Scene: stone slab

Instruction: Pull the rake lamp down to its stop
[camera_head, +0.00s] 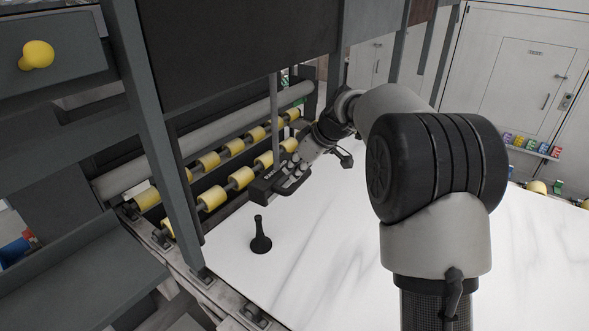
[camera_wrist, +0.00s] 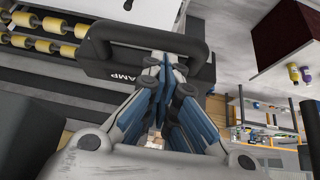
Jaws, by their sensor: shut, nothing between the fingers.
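The rake lamp's pull is a dark looped handle (camera_head: 262,190) hanging on a thin grey rod (camera_head: 274,115) below the dark hood in the head view. In the wrist view the handle (camera_wrist: 98,68) fills the top middle, with the letters "AMP" showing on its nearer bar. My gripper (camera_head: 288,178) is at the handle. In the wrist view its fingers (camera_wrist: 160,66) are shut together, with nothing pinched. They cross in front of the nearer bar, and their tips show against the loop's opening. I cannot tell whether they touch the handle.
A white stone slab (camera_head: 330,265) lies below, with a small black upright piece (camera_head: 260,240) near its left edge. Yellow rollers (camera_head: 210,198) run behind the handle. A grey post (camera_head: 160,130) and a dark hood (camera_head: 240,40) stand close on the left and above.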

